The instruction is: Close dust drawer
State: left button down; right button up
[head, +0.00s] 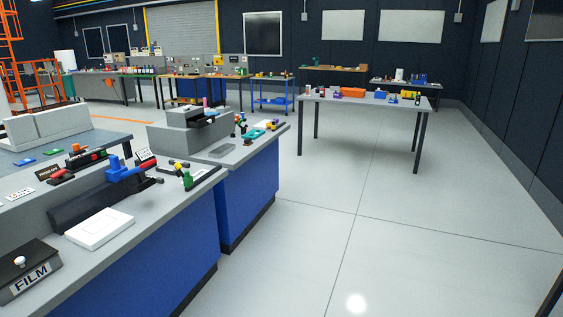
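No gripper of mine shows in the head view. I cannot pick out the dust drawer for certain. A grey stepped block (180,142) stands on the far part of the left workbench, with a dark part (207,121) jutting from its upper right side. I cannot tell whether that part is a drawer or whether it is open. A dark box labelled FILM (30,278) with a pale round knob sits at the near left corner.
The blue-sided workbenches (165,262) run along the left. A white box (99,229) and a blue-and-black tool (120,172) lie on the near one. A grey table (362,101) with small items stands beyond. The pale floor (400,235) is clear at centre and right.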

aim_at(198, 121)
jog(key=i, duration=2.25)
